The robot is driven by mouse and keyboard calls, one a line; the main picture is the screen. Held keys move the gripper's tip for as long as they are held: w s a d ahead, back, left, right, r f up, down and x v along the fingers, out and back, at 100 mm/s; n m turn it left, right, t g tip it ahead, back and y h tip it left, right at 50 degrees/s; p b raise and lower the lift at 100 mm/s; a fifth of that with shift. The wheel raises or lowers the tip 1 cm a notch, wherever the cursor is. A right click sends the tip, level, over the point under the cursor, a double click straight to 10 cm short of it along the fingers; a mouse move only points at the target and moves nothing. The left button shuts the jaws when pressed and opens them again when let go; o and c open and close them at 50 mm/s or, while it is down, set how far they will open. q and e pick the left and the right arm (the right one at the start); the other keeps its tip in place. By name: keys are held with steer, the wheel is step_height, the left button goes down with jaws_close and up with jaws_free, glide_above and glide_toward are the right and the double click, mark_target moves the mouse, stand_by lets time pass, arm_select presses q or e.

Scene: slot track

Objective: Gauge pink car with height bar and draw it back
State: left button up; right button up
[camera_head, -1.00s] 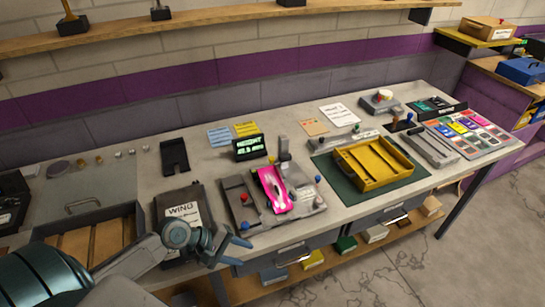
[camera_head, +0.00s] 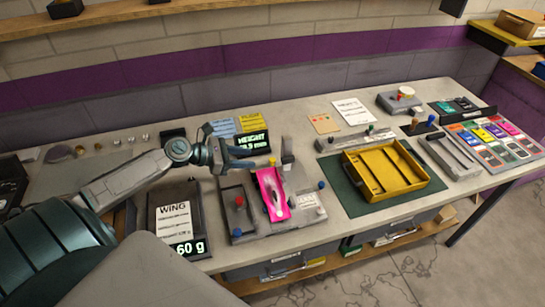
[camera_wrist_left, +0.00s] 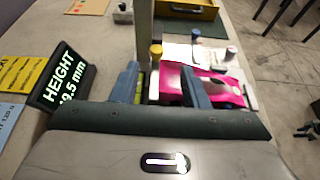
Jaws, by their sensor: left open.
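The pink car (camera_head: 272,197) sits on the grey gauge fixture (camera_head: 255,222), nose toward the table's front. It also shows in the wrist view (camera_wrist_left: 227,93), partly hidden by a finger. The gauge's grey post (camera_head: 288,155) stands behind the car, with a yellow knob (camera_head: 271,160) beside it. My left gripper (camera_head: 264,156) is open at the knob, behind the car. In the wrist view its fingers (camera_wrist_left: 160,88) lie either side of the knob's column; contact is unclear. The height display (camera_wrist_left: 68,82) reads 9.5 mm at its visible end. My right gripper is not in view.
A red knob (camera_head: 239,201) is left of the car and a blue knob (camera_head: 321,185) right. A WING scale (camera_head: 165,232) reading 60 g stands left of the fixture. A yellow tray (camera_head: 385,172) lies right on a green mat (camera_head: 345,193).

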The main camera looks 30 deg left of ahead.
mark_target(272, 159)
arm_select(q)
steer(key=x, duration=0.2)
steer(key=shift+w+d+f+p, duration=0.1)
steer(key=shift+w+p, duration=0.2)
steer(key=shift+w, duration=0.05)
steer(key=p+x, duration=0.1)
steer(key=x, duration=0.3)
steer(key=shift+w+d+f, duration=0.1)
steer(key=shift+w+f, duration=0.05)
steer(key=shift+w, duration=0.15)
steer(key=shift+w+d+f+p, duration=0.2)
steer(key=shift+w+d+p, duration=0.05)
steer(key=shift+p, duration=0.05)
steer(key=shift+x, duration=0.9)
steer(key=shift+c, duration=0.9)
steer(key=shift+f, duration=0.1)
jaws_close()
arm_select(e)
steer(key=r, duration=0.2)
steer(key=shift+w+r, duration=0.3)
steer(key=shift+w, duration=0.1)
